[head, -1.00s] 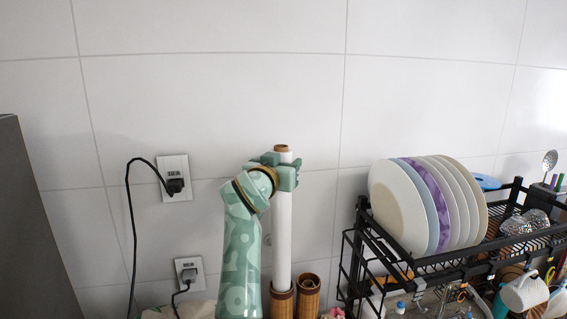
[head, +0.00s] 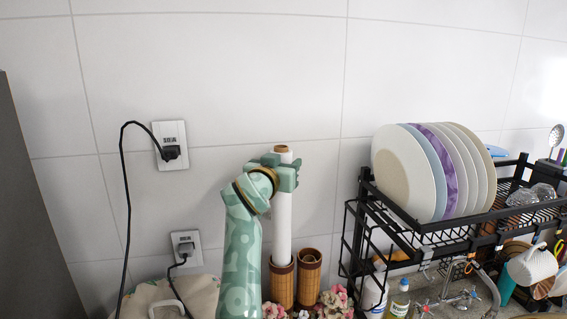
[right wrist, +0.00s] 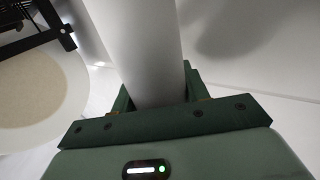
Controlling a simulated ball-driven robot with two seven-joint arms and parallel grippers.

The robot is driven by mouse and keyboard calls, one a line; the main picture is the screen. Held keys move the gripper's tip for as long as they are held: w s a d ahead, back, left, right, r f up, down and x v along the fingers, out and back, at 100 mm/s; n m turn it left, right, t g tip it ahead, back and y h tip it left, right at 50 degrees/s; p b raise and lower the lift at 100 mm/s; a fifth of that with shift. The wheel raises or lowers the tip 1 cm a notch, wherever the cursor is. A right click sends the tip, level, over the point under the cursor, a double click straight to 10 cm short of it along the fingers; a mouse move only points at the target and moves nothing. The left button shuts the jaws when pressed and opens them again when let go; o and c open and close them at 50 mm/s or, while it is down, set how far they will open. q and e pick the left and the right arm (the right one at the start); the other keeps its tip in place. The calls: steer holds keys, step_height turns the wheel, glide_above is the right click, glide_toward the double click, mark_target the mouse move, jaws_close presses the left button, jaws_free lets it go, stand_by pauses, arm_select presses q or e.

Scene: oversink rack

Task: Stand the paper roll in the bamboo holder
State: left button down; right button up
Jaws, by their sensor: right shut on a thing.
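The paper roll (head: 283,225) is a tall white tube with a brown core end at its top, and it stands upright. My right gripper (head: 284,173) is shut around its upper part. In the right wrist view the roll (right wrist: 140,45) runs between the jaws of the gripper (right wrist: 158,95). My left gripper is not in view.
A black oversink rack (head: 420,240) with several upright plates (head: 405,175) stands to the right. Bottles and a tap are below it. Flowers (head: 335,300) sit by the holders. Wall sockets with a black cable (head: 125,200) are at left. The tiled wall is close behind.

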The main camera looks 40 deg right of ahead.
steer(key=shift+f+b, duration=5.95)
steer(key=shift+f, duration=1.6)
steer(key=o, duration=1.4)
steer(key=shift+o, duration=0.2)
